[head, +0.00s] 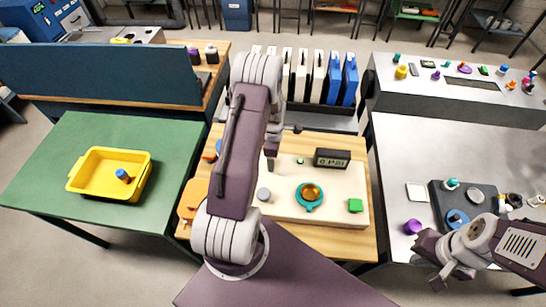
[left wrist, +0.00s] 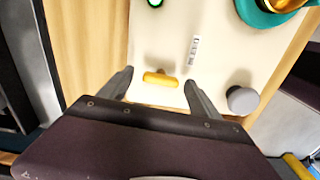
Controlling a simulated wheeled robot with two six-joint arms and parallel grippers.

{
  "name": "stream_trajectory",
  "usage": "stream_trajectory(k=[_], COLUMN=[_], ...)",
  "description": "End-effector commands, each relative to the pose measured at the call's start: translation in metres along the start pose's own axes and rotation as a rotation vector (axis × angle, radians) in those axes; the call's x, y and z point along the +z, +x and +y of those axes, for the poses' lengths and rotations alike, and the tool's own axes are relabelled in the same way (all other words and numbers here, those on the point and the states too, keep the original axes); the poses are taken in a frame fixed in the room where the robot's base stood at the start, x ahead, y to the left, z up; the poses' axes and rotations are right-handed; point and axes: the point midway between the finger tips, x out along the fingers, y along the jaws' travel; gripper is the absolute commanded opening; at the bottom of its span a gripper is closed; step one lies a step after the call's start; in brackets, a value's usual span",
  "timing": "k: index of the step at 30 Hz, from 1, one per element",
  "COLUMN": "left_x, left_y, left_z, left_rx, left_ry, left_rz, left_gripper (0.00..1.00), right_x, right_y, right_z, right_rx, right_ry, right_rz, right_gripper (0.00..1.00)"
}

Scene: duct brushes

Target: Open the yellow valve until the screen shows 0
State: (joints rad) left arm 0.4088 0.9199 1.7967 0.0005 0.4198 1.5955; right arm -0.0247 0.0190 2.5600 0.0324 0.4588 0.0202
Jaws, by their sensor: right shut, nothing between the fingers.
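The yellow valve, a small yellow bar handle (left wrist: 160,79), shows in the left wrist view on the cream panel. My left gripper (left wrist: 159,75) is open, with one finger on each side of the handle and visible gaps to both. In the head view my left arm hides the handle. The small dark screen (head: 332,158) stands on the panel (head: 285,206) and shows a digit before "PSI"; it looks like 0 or 6, too small to be sure. My right gripper (head: 434,277) is shut and empty by the metal table at right.
A yellow bin (head: 85,172) stands on the green table. The metal table (head: 400,150) holds a dark fixture and small parts.

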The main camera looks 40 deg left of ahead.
Motion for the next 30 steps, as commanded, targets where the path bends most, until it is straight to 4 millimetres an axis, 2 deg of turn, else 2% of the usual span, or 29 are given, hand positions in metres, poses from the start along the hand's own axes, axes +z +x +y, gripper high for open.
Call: stream_trajectory(k=[5, 7, 15, 19, 23, 30], left_x=[0.0, 0.0, 0.001, 0.001, 0.001, 0.001], left_y=[0.0, -0.006, -0.064, -0.083, -0.09, -0.091], left_z=[-0.001, 0.0, 0.0, 0.0, -0.001, -0.001], left_rx=[-0.002, 0.0, 0.003, 0.001, 0.0, -0.001], left_ry=[0.0, 0.0, 0.001, 0.001, 0.001, 0.001], left_rz=[0.0, 0.0, 0.001, 0.001, 0.001, 0.001], left_gripper=[0.73, 0.73, 0.73, 0.73, 0.73, 0.73], right_x=[0.0, 0.0, 0.001, 0.001, 0.001, 0.001], right_y=[0.001, 0.002, 0.01, 0.012, 0.012, 0.012], right_z=[0.0, 0.0, 0.0, 0.0, 0.0, 0.0], right_rx=[0.0, 0.0, 0.0, 0.0, 0.0, 0.0], right_ry=[0.0, 0.0, 0.0, 0.0, 0.0, 0.0], right_rz=[0.0, 0.0, 0.0, 0.0, 0.0, 0.0], right_gripper=[0.0, 0.0, 0.0, 0.0, 0.0, 0.0])
